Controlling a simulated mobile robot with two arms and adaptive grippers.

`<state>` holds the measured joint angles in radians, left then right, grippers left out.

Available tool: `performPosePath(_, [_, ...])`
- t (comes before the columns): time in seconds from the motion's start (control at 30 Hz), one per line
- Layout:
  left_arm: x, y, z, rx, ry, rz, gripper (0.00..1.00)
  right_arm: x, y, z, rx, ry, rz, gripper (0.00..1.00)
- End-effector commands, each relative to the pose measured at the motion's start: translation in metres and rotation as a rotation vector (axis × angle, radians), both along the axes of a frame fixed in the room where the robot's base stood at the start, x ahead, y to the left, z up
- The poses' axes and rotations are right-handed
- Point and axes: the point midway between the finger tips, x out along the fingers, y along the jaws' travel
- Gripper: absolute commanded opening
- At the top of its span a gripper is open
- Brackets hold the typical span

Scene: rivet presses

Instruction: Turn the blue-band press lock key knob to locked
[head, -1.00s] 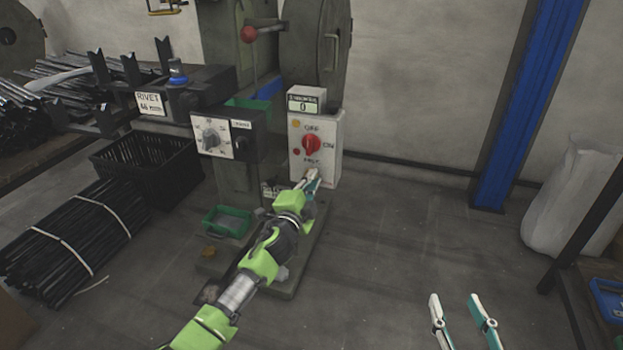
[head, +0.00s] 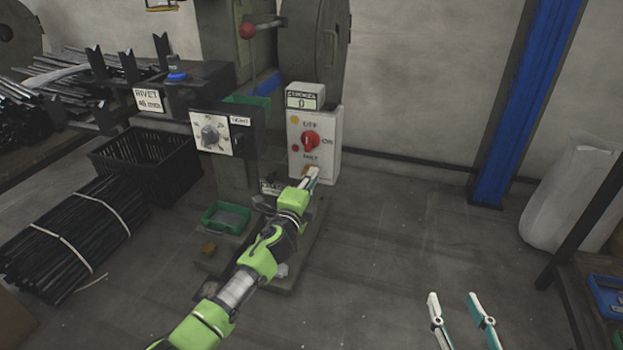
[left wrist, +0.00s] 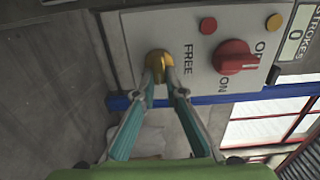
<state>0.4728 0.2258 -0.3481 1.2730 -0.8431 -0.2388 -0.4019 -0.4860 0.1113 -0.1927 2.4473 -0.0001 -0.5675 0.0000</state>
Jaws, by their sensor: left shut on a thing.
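The brass-coloured lock key knob (left wrist: 158,61) sits on the white control box (head: 330,150), beside the printed word FREE in the left wrist view. My left gripper (left wrist: 164,76) is shut on the knob, with its fingertips at the knob's lower part. In the head view the left gripper (head: 311,176) reaches up to the lower part of the box, and its fingers partly hide the knob there. The knob's exact angle is hard to tell. My right gripper (head: 455,298) is open and empty over the floor at the lower right.
A red rotary switch (head: 310,141) and a stroke counter (head: 303,100) reading 0 are above the knob. A dial box (head: 212,136), a green tray (head: 227,217) and a black crate (head: 147,165) stand to the left.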

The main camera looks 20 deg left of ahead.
Motion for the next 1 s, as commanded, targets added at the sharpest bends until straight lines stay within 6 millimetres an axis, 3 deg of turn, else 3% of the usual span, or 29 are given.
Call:
performPosePath(0.17, [0.0, 0.0, -0.002, 0.003, 0.002, -0.001, 0.0, 0.0, 0.0, 0.0, 0.0, -0.001, 0.0, 0.4])
performPosePath(0.2, [0.0, 0.0, -0.002, 0.003, 0.002, -0.001, 0.21, 0.0, 0.0, 0.0, 0.0, -0.001, 0.0, 0.4])
performPosePath(0.23, [0.0, 0.0, -0.002, 0.002, 0.002, -0.001, 0.28, 0.0, 0.0, 0.0, 0.0, -0.002, 0.0, 0.4])
performPosePath(0.67, [-0.004, 0.0, -0.001, 0.0, 0.001, 0.0, 0.28, 0.0, 0.001, 0.001, 0.0, -0.003, 0.003, 0.4])
performPosePath(0.87, [-0.025, 0.001, -0.001, 0.002, 0.001, -0.001, 0.28, 0.0, 0.001, 0.001, 0.0, -0.003, 0.002, 0.4])
performPosePath(1.0, [-0.05, 0.001, -0.002, 0.001, 0.002, -0.002, 0.28, 0.0, 0.001, 0.001, 0.001, -0.003, 0.002, 0.4])
